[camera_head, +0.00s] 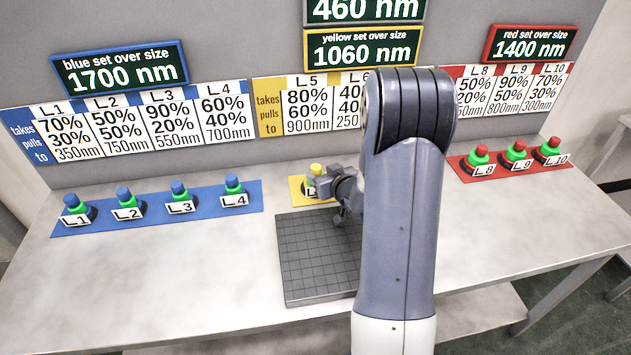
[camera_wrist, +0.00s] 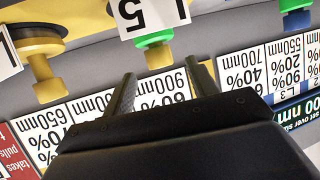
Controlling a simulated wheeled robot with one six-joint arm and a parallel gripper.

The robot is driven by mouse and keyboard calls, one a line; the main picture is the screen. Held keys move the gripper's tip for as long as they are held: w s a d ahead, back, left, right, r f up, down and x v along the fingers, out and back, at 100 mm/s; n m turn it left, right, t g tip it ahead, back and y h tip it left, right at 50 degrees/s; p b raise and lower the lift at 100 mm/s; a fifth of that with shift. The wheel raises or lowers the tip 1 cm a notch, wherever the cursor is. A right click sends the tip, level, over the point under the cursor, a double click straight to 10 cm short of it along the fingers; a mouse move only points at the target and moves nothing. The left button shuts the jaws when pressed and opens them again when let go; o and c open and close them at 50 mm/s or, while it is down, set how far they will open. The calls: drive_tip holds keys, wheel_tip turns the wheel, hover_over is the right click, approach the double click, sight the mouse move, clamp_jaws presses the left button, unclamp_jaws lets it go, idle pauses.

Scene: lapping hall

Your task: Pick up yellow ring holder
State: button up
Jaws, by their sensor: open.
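Holders with yellow knobs stand on a yellow mat. In the head view one (camera_head: 316,170) shows a yellow knob, a green part and a white card, partly covered by my gripper (camera_head: 345,190). In the wrist view, its picture turned over, a holder with a green part and yellow knob (camera_wrist: 158,55) bears a card with a 5. A second holder (camera_wrist: 44,70), yellow throughout on a dark base, is at the left. My gripper (camera_wrist: 169,72) is open and empty; the L5 knob appears between its fingertips, and I cannot tell the depth gap. My arm hides the rest of the yellow set.
A blue mat (camera_head: 105,222) with several blue-knobbed holders lies left, a red mat (camera_head: 488,172) with red-knobbed ones right. A dark gridded plate (camera_head: 310,255) lies in front. A sign wall (camera_head: 220,30) rises behind. The front left of the table is clear.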

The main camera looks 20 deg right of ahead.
sight(319, 171)
drive_tip(key=shift+x, duration=1.95)
drive_tip(key=shift+s+f, duration=0.1)
clamp_jaws()
